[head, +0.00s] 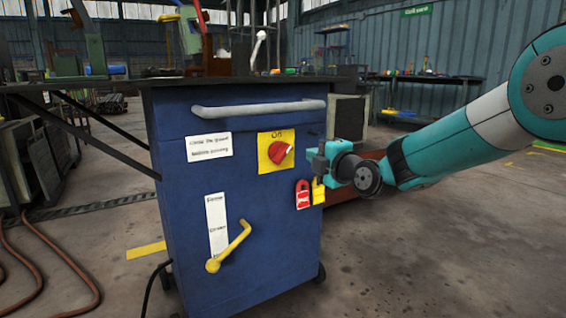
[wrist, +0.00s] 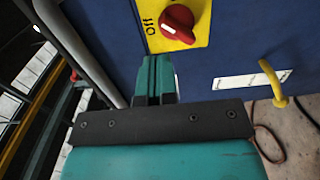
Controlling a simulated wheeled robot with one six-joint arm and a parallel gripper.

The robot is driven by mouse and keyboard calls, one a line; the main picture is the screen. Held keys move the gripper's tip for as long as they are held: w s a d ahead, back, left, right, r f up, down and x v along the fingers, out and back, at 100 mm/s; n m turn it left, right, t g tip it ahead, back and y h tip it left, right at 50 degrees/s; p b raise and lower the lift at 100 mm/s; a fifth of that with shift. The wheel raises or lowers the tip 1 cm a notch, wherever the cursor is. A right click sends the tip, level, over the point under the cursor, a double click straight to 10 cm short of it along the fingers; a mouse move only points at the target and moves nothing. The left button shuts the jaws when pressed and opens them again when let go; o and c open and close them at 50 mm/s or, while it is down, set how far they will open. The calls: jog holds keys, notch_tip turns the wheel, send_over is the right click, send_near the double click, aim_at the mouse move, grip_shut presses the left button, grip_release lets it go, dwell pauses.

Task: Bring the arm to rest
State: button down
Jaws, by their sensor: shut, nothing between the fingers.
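My teal arm reaches in from the right in the head view. My gripper (head: 317,160) is in front of the right side of a blue cabinet (head: 180,240), just right of a red rotary knob (head: 279,153) on a yellow plate marked Off. In the wrist view my gripper (wrist: 158,60) has its fingers together and empty, close below the yellow plate and the red knob (wrist: 178,22). I cannot tell whether the fingertips touch the cabinet. A red padlock (head: 303,194) and a yellow padlock (head: 318,191) hang below my gripper in the head view.
The cabinet has a grey bar handle (head: 258,109) across its top and a yellow lever (head: 229,247) pointing up and right beside a white label strip. A dark table top (head: 250,81) overhangs the cabinet. Open floor (head: 430,250) lies to the right, under my arm.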

jog(key=s+d+r+m+g+h+p, duration=0.2)
jog(key=s+d+r+m+g+p, duration=0.25)
jog(key=s, duration=0.95)
jog(key=s+d+r+m+g+h+p, duration=0.25)
jog(key=s+m+g+p, duration=0.4)
jog(key=s, duration=0.85)
jog(key=s+d+r+m+g+h+p, duration=0.1)
jog(key=s+d+r+m+g+p, duration=0.45)
jog(key=s, duration=0.85)
notch_tip(320, 180, up, 34)
jog(key=a+m+t+p, duration=0.1)
jog(key=p, duration=3.5)
jog(key=shift+a+f+p, duration=0.2)
jog(key=shift+p, duration=0.2)
